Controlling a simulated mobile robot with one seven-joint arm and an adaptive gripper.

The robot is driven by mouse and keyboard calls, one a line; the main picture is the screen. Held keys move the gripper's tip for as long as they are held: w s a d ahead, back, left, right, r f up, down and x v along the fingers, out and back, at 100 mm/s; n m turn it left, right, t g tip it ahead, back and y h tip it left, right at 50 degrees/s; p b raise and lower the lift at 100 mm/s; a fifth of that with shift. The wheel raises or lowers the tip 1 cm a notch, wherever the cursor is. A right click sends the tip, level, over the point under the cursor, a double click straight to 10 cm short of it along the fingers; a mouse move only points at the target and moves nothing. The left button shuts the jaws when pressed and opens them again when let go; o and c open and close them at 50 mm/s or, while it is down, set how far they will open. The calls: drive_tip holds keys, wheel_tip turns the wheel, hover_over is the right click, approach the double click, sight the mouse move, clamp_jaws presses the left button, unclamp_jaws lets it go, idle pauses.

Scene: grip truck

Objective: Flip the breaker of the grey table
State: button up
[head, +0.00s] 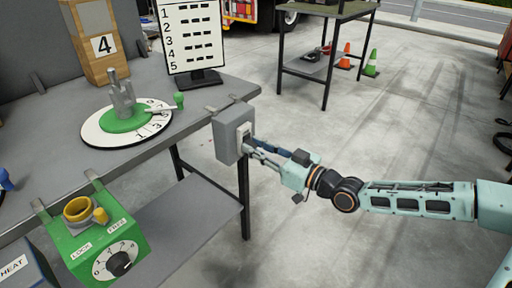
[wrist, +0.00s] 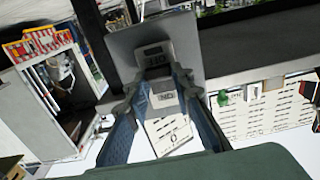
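The grey table (head: 190,137) fills the left of the head view. The breaker (head: 228,138), a grey box with a pale switch on its face, hangs at the table's right front corner. In the wrist view the breaker (wrist: 191,40) shows its front plate, with upside-down lettering that seems to read OFF and ON. My gripper (head: 250,143) is right in front of the switch. In the wrist view the fingers of my gripper (wrist: 160,80) are apart, one on each side of the switch area. Whether they touch it I cannot tell.
On the table stand a green dial with a white numbered disc (head: 95,132), a wooden block marked 4 (head: 88,20) and a numbered board (head: 190,65). A green LOCK/FREE box (head: 60,245) hangs at the front edge. A second table (head: 281,50) and cones (head: 371,65) stand behind. Floor at right is open.

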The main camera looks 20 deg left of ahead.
clamp_jaws()
drive_tip(key=p, duration=0.2)
drive_tip(key=shift+r+h+p, duration=0.3)
drive_tip(key=shift+r+p, duration=0.1)
drive_tip(key=shift+g+h+p, duration=0.3)
drive_tip(key=shift+p, duration=0.2)
drive_tip(key=shift+f, duration=0.2)
drive_tip(key=o, duration=0.8)
unclamp_jaws()
drive_tip(key=shift+o, duration=0.2)
drive_tip(key=v, duration=1.2)
